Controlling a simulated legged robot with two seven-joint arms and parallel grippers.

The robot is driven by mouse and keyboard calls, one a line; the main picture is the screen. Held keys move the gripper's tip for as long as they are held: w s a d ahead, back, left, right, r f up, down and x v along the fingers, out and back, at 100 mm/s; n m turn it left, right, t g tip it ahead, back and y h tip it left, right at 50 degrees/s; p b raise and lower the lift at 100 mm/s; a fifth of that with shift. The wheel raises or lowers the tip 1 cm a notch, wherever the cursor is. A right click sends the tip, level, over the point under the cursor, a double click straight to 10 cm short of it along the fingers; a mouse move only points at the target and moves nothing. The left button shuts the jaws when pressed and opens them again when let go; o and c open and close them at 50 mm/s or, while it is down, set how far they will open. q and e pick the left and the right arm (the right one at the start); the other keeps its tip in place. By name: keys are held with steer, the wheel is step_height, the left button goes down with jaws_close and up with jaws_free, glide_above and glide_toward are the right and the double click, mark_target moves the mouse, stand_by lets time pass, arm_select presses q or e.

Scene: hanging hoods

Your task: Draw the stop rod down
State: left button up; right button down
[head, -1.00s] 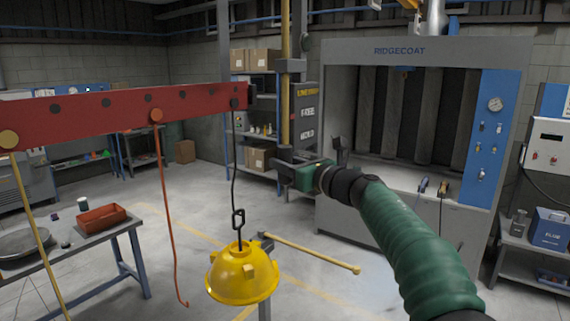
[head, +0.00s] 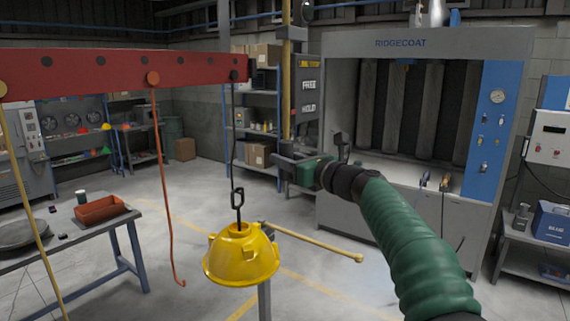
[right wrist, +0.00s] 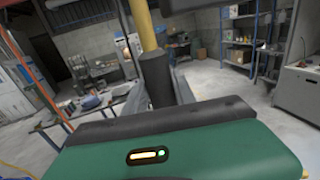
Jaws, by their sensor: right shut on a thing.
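My right gripper (head: 286,159), at the end of a green-sleeved arm, is shut on the rod's lower end. A dark sign plate (head: 308,95) beside the rod reads FREE above HOLD. My left gripper is not in view.
A red beam (head: 120,75) crosses the left. A yellow hood (head: 241,257) hangs from it on a black hook, beside a horizontal yellow bar (head: 318,243). An orange hooked cord (head: 165,190) hangs further left. A table (head: 75,245) stands at left, the booth (head: 400,43) behind.

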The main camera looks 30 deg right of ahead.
steer(key=shift+f, duration=0.5)
steer(key=c, duration=1.4)
jaws_free()
steer(key=o, duration=0.4)
steer(key=shift+d+r, duration=0.1)
steer(key=shift+r, duration=0.05)
steer(key=shift+c, duration=0.2)
steer(key=shift+s, duration=0.35)
steer(key=s+d+b, duration=0.2)
steer(key=s+b, duration=0.4)
steer(key=s, duration=0.9)
steer(key=shift+s+d, duration=0.2)
steer(key=shift+s, duration=0.2)
